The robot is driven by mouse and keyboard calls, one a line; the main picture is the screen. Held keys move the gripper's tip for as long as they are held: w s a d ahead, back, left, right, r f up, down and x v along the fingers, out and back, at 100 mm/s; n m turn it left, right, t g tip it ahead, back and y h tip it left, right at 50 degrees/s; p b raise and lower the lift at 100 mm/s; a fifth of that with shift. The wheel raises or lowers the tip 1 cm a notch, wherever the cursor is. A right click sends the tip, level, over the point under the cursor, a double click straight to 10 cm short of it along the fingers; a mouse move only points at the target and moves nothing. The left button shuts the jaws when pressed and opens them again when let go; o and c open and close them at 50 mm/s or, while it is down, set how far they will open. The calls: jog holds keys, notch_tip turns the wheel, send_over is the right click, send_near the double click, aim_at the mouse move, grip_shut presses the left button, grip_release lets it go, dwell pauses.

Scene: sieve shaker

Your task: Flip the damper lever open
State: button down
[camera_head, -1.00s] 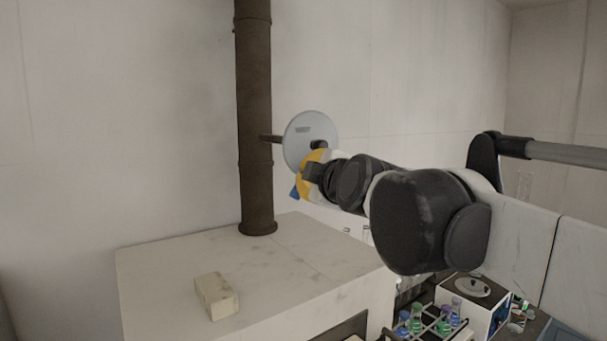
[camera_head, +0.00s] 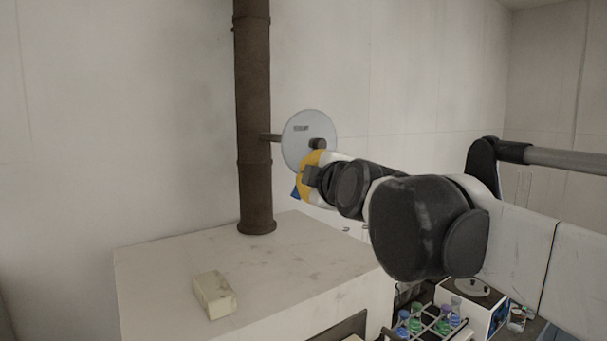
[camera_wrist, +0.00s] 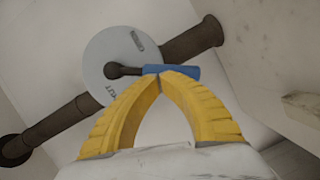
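The damper has a pale round disc (camera_head: 300,138) beside the dark vertical pipe (camera_head: 254,110). The disc also shows in the wrist view (camera_wrist: 110,45), where its markings are too small to read surely. The lever has a dark pivot and a blue handle (camera_wrist: 183,73), which points right from the pivot in the wrist view. My gripper (camera_wrist: 161,78) has its yellow fingertips together right at the handle's near side. They seem to touch it, not enclose it. In the head view my gripper (camera_head: 309,172) is just below the disc's pivot, partly hidden by my wrist.
A pale block (camera_head: 214,296) lies on the white bench-like top (camera_head: 170,262) below the pipe. At the lower right stand a rack with coloured vials (camera_head: 430,322) and a white device (camera_head: 475,300). The wall behind is bare.

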jog(key=shift+w+d+f+n, duration=0.2)
jog(key=shift+d+f+n, duration=0.1)
jog(key=shift+n, duration=0.1)
dwell(2.3)
jog(key=shift+r, duration=0.1)
